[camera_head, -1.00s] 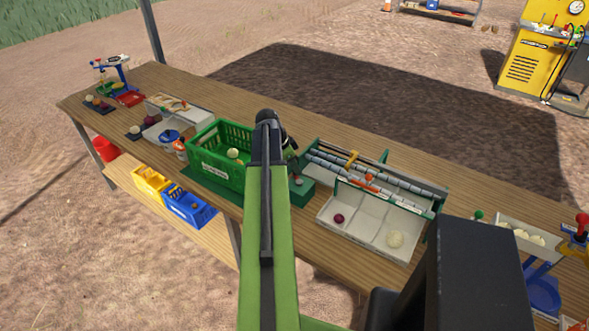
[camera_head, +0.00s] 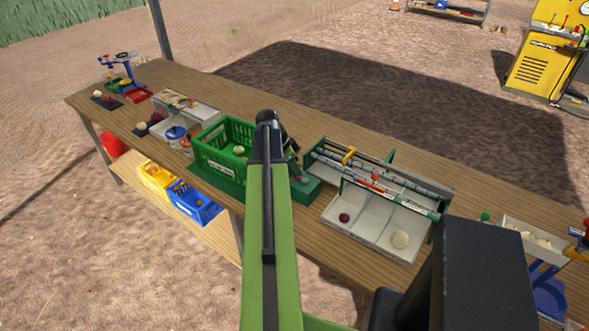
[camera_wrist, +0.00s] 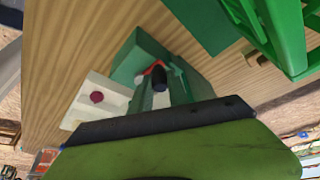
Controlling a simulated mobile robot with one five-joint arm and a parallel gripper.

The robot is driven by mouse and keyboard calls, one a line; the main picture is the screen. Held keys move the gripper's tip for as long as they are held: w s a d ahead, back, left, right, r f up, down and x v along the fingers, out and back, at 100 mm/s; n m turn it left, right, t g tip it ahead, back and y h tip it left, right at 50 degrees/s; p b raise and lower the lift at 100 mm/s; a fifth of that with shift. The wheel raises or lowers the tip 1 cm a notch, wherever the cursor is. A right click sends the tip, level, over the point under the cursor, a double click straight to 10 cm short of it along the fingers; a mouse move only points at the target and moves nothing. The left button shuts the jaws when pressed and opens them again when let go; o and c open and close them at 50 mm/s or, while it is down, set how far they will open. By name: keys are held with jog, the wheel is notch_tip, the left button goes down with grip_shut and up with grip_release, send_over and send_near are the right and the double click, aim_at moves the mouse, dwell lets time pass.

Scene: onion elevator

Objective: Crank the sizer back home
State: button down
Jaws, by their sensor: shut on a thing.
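The sizer (camera_head: 420,187) stands on the wooden bench, with grey rollers in a green frame and a pale tray in front. A green housing (camera_head: 307,190) sits at its left end. In the wrist view the same green housing (camera_wrist: 143,48) carries a red crank arm (camera_wrist: 152,68) with a black handle (camera_wrist: 160,78). My gripper (camera_wrist: 164,94) is shut on the crank handle. In the head view my gripper (camera_head: 291,150) is mostly hidden behind my green arm. The exact finger contact is partly hidden.
A green crate (camera_head: 222,165) with onions stands close left of the housing. Bare bench lies behind the sizer.

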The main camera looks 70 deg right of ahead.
jog(key=shift+s+a, duration=0.1)
jog(key=shift+a, duration=0.25)
jog(key=shift+s+a, duration=0.1)
jog(key=shift+a, duration=0.6)
